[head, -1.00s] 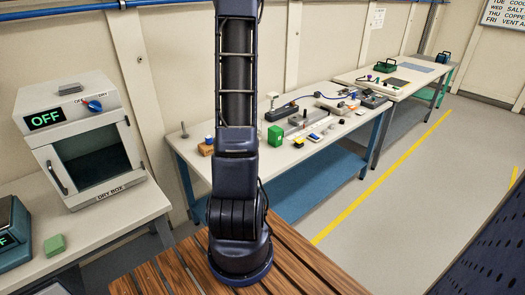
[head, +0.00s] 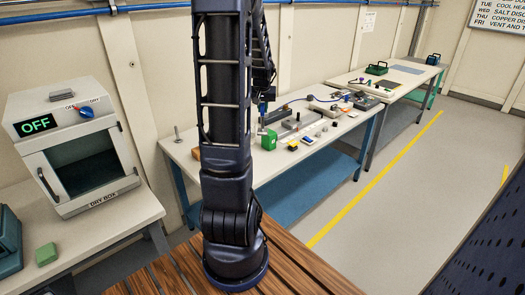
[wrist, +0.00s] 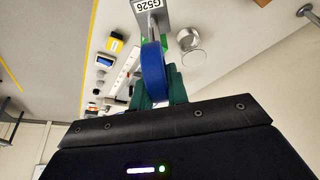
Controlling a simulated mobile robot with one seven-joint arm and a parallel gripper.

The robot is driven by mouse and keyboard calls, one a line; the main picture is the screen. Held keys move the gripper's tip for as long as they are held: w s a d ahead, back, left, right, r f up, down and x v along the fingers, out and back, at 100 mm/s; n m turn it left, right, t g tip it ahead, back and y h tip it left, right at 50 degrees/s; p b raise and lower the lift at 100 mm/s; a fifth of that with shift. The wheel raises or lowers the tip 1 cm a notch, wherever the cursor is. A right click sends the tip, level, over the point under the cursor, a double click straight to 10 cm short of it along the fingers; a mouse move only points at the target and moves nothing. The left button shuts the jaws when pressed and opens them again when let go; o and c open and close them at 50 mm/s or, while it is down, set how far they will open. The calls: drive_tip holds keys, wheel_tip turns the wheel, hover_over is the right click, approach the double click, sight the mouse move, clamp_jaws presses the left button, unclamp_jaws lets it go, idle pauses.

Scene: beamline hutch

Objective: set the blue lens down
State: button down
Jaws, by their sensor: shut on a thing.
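The blue lens (wrist: 153,70) is a thick blue disc seen nearly edge-on in the wrist view. My gripper (wrist: 160,84) has its two green fingers closed on it, one on each side. In the head view my gripper (head: 262,100) hangs over the far bench, partly hidden behind my arm. The bench (wrist: 215,75) lies beyond the lens in the wrist view. I cannot tell how high the lens is above it.
A green block (head: 269,141), a yellow-black item (head: 293,145) and several small parts stand on the bench. The dry box (head: 80,150) is at left.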

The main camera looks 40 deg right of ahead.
sight(262, 133)
wheel_tip(262, 133, down, 17)
drive_tip(key=shift+f, duration=0.15)
idle(0.5)
drive_tip(key=shift+f, duration=0.15)
drive_tip(key=c, duration=1.4)
unclamp_jaws()
drive_tip(key=shift+o, duration=0.2)
drive_tip(key=shift+v, duration=6.15)
